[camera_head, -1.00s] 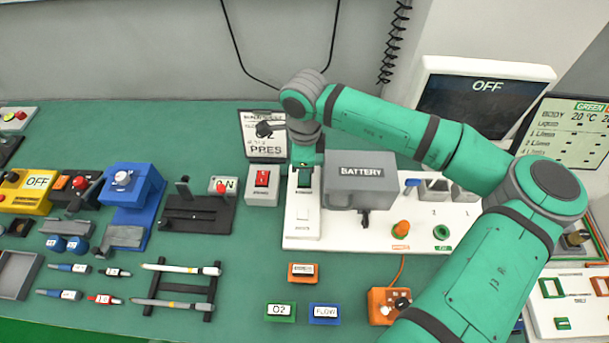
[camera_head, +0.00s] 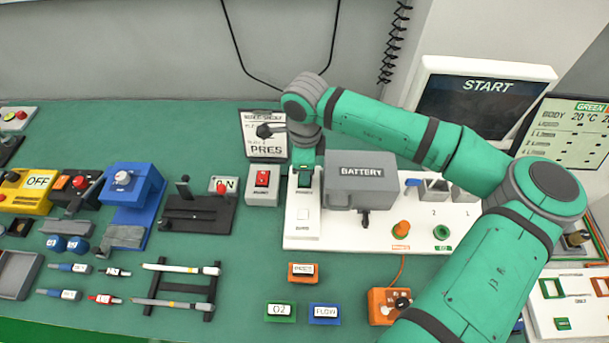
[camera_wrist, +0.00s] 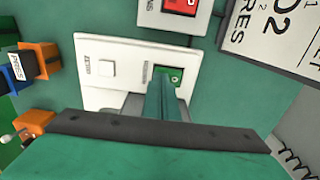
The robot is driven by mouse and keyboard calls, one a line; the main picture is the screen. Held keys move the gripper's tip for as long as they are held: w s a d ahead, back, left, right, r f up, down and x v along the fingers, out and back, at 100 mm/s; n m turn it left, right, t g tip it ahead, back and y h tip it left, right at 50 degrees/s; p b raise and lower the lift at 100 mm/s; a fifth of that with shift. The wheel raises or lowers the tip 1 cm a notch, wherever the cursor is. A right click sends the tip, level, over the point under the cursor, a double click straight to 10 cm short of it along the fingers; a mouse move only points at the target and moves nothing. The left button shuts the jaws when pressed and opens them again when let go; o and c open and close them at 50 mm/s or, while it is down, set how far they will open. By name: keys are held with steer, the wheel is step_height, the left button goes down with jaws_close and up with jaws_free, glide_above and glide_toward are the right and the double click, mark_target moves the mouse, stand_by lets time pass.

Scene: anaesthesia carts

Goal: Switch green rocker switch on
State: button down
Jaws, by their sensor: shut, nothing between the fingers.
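The green rocker switch (camera_wrist: 175,74) sits at one end of a white panel (camera_wrist: 110,48) in the wrist view, beside a white square button (camera_wrist: 107,68). My gripper (camera_wrist: 163,82) is shut and empty. Its fingertips are at the switch, seemingly touching it, and cover part of its face, so its tilt is hard to read. In the head view my gripper (camera_head: 306,168) points down over the top of the white panel (camera_head: 303,238), and the switch is mostly hidden there. The monitor (camera_head: 487,92) at the back right reads START.
A grey box with a red rocker switch (camera_head: 262,178) stands just left of the panel. The grey BATTERY block (camera_head: 360,181) is close on the right. A PRES sign (camera_head: 266,148) stands behind. Small labelled blocks lie in front on the green bench.

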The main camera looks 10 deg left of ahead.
step_height(320, 180, up, 7)
steer(key=shift+f, duration=0.15)
stand_by(0.7)
steer(key=shift+a, duration=0.1)
stand_by(0.4)
